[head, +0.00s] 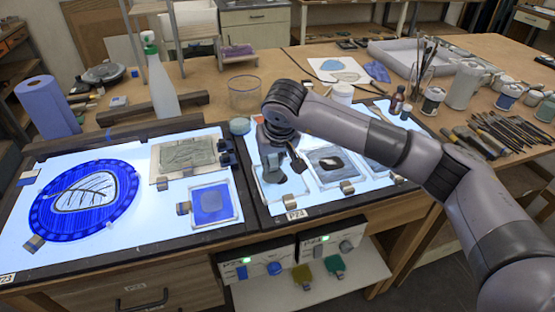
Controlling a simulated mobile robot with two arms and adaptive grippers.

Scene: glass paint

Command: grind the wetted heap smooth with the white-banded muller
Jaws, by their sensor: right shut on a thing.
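My right gripper (281,158) reaches in from the right and points down over the left part of the right light table. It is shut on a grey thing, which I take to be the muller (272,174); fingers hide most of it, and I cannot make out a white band. Beneath it lies a pale glass slab (270,196), partly covered by the gripper; I cannot tell whether the muller touches it. No wetted heap can be made out there. To the right, a pane with a dark grey patch (333,163) lies on the lit surface. My left gripper is out of view.
A round blue glass piece (84,204) and a blue square pane (211,203) lie on the left light table. Brushes (490,130) lie at right.

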